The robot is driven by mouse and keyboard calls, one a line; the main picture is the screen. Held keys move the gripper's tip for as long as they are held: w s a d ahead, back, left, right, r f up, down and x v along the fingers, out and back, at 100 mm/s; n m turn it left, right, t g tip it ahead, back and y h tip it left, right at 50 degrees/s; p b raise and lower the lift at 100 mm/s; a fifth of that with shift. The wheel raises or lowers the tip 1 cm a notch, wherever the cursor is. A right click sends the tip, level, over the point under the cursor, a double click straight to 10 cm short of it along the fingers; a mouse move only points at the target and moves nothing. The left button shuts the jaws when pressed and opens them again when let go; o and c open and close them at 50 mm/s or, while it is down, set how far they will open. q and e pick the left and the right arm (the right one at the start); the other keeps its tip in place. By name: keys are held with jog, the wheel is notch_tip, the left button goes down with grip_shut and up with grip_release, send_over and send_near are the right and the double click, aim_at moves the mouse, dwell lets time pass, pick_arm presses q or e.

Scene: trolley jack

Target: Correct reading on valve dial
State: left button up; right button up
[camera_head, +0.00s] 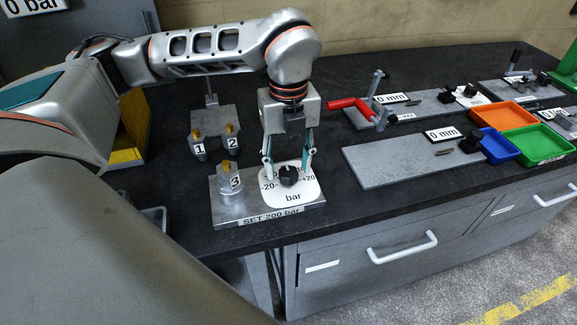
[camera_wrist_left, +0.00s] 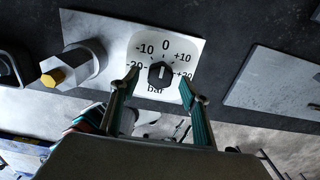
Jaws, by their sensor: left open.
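The valve dial (camera_head: 291,194) is a white plate marked from -20 to +20 bar, with a black knob (camera_head: 289,175) at its centre. It sits on a grey base plate labelled "SET 200 bar" (camera_head: 271,215). In the left wrist view the dial (camera_wrist_left: 176,50) shows 0 at the top, and the knob (camera_wrist_left: 160,74) has a light mark pointing roughly toward 0. My left gripper (camera_head: 289,168) is open above the dial, its fingers on either side of the knob with gaps visible; contact cannot be told. A display reading "0 bar" (camera_head: 33,7) shows at the top left.
Valve 3 (camera_head: 230,184) stands left of the dial, with valves 1 (camera_head: 198,146) and 2 (camera_head: 231,136) behind. A red-handled tool (camera_head: 352,104), plates, and orange (camera_head: 497,115), blue (camera_head: 497,146) and green trays (camera_head: 537,144) lie to the right. The bench front edge is close.

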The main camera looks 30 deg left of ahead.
pick_arm(q)
jog(key=shift+f, duration=0.8)
pick_arm(e)
jog(key=shift+w+r, duration=0.25)
jog(key=shift+r, duration=0.05)
pick_arm(q)
jog(key=c, duration=1.1)
pick_arm(e)
jog(key=shift+a, duration=0.1)
